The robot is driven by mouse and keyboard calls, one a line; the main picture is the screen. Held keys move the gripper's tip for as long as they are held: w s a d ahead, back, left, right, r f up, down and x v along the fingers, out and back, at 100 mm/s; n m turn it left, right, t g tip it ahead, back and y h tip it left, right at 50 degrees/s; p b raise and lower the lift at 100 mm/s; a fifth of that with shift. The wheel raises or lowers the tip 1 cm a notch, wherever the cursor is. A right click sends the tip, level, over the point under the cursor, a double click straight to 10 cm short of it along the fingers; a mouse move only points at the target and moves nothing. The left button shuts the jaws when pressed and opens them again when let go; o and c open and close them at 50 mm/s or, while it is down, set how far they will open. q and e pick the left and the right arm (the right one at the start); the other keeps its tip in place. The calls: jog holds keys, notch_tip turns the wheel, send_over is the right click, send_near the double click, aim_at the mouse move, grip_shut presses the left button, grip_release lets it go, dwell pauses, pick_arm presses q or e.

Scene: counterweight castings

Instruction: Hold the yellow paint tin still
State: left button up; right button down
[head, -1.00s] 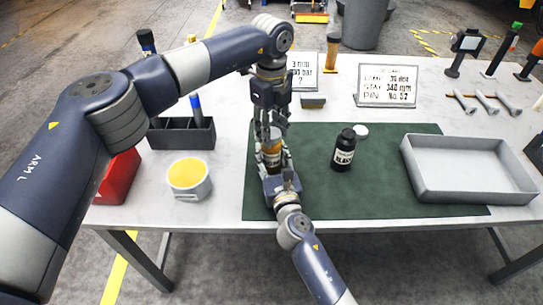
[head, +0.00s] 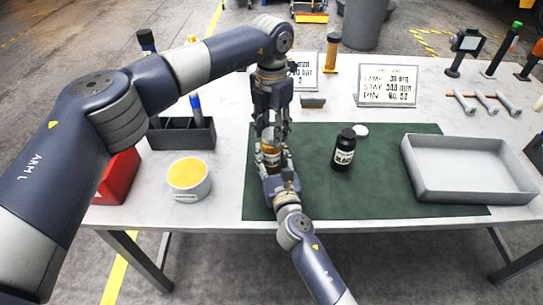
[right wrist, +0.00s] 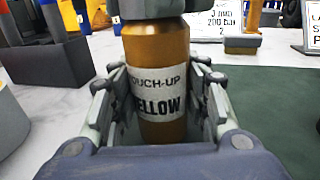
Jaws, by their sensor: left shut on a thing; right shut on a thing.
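The yellow paint tin (head: 271,152) is an amber cylinder standing upright over the left part of the green mat. In the right wrist view the tin (right wrist: 158,85) shows a white label reading "TOUCH-UP" and "YELLOW", partly cut off. My right gripper (head: 275,163) comes from the front and is shut around the tin's body; its fingers show on both sides of the label. My left gripper (head: 272,133) points down from above and is shut at the tin's dark cap (right wrist: 152,9). Most of the cap is hidden or out of frame.
A black bottle (head: 344,152) and a white disc (head: 361,131) are right of the tin on the green mat (head: 400,190). A grey tray (head: 470,194) stands further right. A pot with a yellow top (head: 188,175) and a dark divided bin (head: 182,136) are left. Signs stand behind.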

pick_arm(q)
jog(key=m, duration=0.3)
jog(key=shift+m, duration=0.3)
jog(key=m, duration=0.5)
jog(key=o, duration=1.2)
jog(key=shift+o, duration=0.2)
notch_tip(320, 180, up, 12)
pick_arm(e)
jog(key=c, duration=0.8)
grip_release()
